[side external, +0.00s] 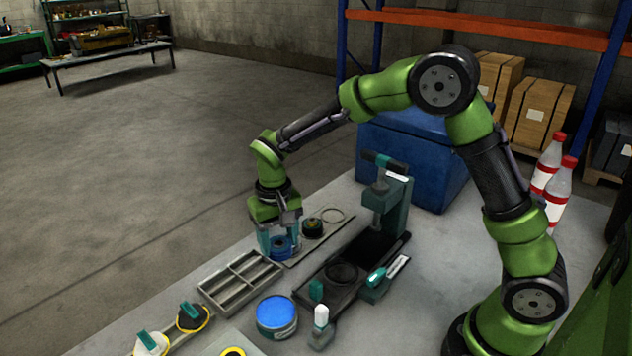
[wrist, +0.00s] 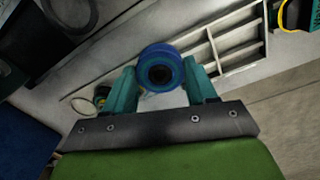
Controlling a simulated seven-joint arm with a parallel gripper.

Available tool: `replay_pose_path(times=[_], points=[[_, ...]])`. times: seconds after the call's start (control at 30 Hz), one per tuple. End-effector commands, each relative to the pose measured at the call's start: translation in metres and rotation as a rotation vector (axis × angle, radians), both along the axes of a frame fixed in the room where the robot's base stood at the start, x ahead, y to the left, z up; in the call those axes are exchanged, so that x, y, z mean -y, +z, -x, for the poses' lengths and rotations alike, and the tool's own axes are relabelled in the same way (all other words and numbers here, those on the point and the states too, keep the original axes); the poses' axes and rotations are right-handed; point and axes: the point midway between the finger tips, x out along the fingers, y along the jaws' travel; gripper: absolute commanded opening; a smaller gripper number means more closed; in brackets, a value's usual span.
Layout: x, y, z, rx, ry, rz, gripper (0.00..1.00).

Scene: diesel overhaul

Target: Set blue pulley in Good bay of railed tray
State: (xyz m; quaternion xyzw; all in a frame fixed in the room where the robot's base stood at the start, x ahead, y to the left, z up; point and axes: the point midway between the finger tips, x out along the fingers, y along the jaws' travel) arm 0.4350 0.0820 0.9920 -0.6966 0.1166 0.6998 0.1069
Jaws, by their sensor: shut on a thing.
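The blue pulley (side external: 281,246) is a small blue ring with a dark centre hole. My gripper (side external: 280,243) is shut on it, with a teal finger at either side. In the wrist view the pulley (wrist: 161,69) sits between the two teal fingertips of my gripper (wrist: 163,82). The railed tray (side external: 241,283) is grey with several bays parted by low rails. It lies just in front of the pulley in the side view, and its rails also show in the wrist view (wrist: 212,48). I cannot read any bay label. Whether the pulley touches the surface below is unclear.
A dark round part (side external: 313,228) and a pale ring (side external: 333,215) lie behind the gripper. A teal press (side external: 388,205) with a dark base stands to the right. A blue-topped tin (side external: 277,314) stands in front of the tray. Yellow-rimmed parts (side external: 193,318) lie at front left.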

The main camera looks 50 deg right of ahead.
Motion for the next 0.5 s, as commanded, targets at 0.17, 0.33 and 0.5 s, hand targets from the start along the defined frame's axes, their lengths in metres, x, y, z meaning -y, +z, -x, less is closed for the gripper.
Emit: replay_pose_path(times=[0.17, 0.33, 0.5], points=[[-0.027, 0.014, -0.037, 0.013, -0.021, -0.003, 0.21], [-0.034, 0.03, -0.052, 0.022, -0.056, -0.01, 0.21], [-0.034, 0.025, -0.049, 0.006, -0.075, -0.012, 0.21]])
